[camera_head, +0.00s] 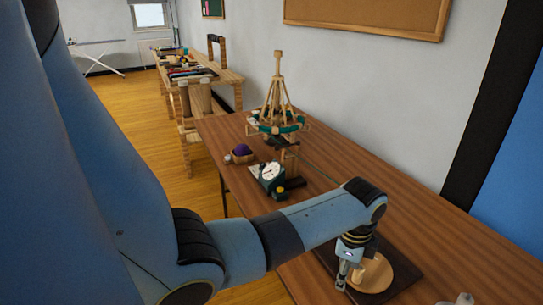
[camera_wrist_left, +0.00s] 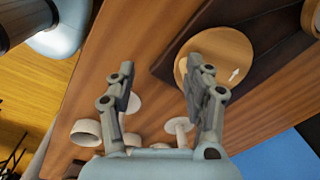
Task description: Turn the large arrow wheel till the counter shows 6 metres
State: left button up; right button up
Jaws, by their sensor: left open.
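The large arrow wheel is a round tan wooden disc (camera_head: 398,273) on a dark base board (camera_head: 412,266), at the near end of the long table. In the left wrist view the disc (camera_wrist_left: 228,48) shows a white arrow (camera_wrist_left: 234,74) near its edge. My left gripper (camera_head: 346,281) points down at the wheel's left side and hides part of it. In the wrist view its fingers (camera_wrist_left: 160,82) are open with bare table between them, and one fingertip overlaps the disc's edge; I cannot tell whether it touches. The counter (camera_head: 270,172) has a white dial, too small to read.
A wooden yarn swift (camera_head: 278,118) stands behind the counter. A purple ball in a small box (camera_head: 242,155) sits left of it. Several pale cups and pegs (camera_wrist_left: 135,102) lie near the gripper. A wall runs along the table's far side.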

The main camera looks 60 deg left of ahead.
aim_at(360, 268)
pick_arm(q)
jog(key=w+r+m, duration=0.2)
jog(key=w, duration=0.1)
jog(key=w+r+m, duration=0.1)
jog(key=w, duration=0.1)
jog(key=shift+w+r+g+p, duration=0.2)
jog(key=shift+r+g+p, duration=0.15)
jog(key=shift+r+g, duration=0.05)
jog(key=shift+w+m, duration=0.15)
jog(key=shift+m, duration=0.15)
jog(key=shift+f+b, duration=0.85)
jog(key=shift+b, duration=0.05)
notch_tip(360, 268, down, 7)
jog(key=b, duration=0.7)
jog(key=shift+f+b, duration=0.15)
jog(key=shift+b, duration=0.25)
pick_arm(e)
notch_tip(360, 268, down, 8)
jog(key=shift+d+f, duration=0.25)
jog(key=shift+d, duration=0.15)
jog(key=shift+s, duration=0.1)
